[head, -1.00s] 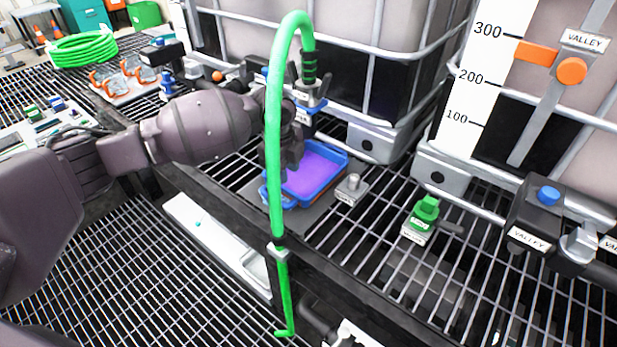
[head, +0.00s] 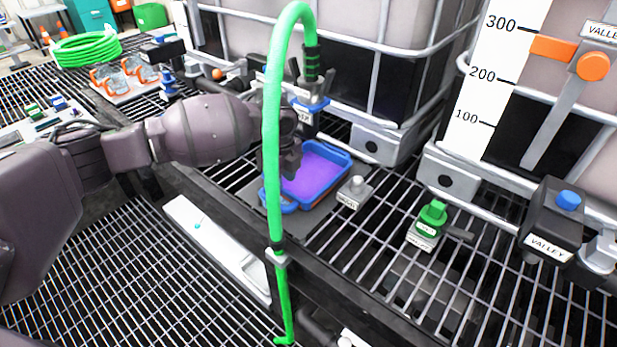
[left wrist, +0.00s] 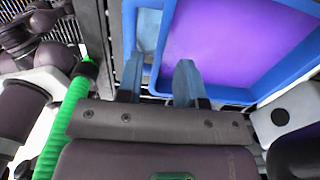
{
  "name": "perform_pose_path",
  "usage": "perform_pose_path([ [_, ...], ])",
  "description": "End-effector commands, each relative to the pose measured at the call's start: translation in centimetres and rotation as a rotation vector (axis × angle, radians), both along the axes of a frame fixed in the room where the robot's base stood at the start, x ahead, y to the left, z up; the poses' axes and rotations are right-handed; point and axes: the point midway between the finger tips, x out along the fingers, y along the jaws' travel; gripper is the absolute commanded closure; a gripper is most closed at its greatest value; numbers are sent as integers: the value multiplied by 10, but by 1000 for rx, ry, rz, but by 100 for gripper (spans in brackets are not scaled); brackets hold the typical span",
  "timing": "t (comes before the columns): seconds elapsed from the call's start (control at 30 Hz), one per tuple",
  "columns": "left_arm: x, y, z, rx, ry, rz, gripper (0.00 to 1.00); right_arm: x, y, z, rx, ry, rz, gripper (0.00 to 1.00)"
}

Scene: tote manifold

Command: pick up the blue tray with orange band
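The blue tray (head: 333,186) with a purple inside lies on the grating left of centre in the head view. My left gripper (head: 284,178) is at the tray's near left side, partly hidden by the green hose. In the left wrist view its two blue-grey fingers (left wrist: 159,66) stand apart, with part of the tray's left edge between them. Contact is unclear. My right gripper is not in view.
A green hose (head: 271,130) arches in front of my left gripper. A silver-knobbed block (head: 353,191) stands right of the tray, a green valve (head: 430,218) farther right. Caged tanks (head: 345,45) stand behind. Grating between the tray and green valve is mostly bare.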

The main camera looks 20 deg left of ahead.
Motion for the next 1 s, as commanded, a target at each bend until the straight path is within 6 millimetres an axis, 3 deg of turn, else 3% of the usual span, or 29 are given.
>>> perform_pose_path([
  [0.03, 0, 0, -12, 0, 6, 0, 66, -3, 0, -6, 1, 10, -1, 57],
  [0.23, 0, 0, -40, 1, 7, 0, 66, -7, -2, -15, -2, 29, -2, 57],
  [0.53, 1, -1, -42, 0, 1, 0, 66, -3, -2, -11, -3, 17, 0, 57],
  [0.77, 1, 0, -42, 1, 2, 0, 100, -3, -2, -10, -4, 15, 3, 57],
  [1.0, 1, -1, -41, 0, 1, 0, 100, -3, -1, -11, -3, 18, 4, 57],
])
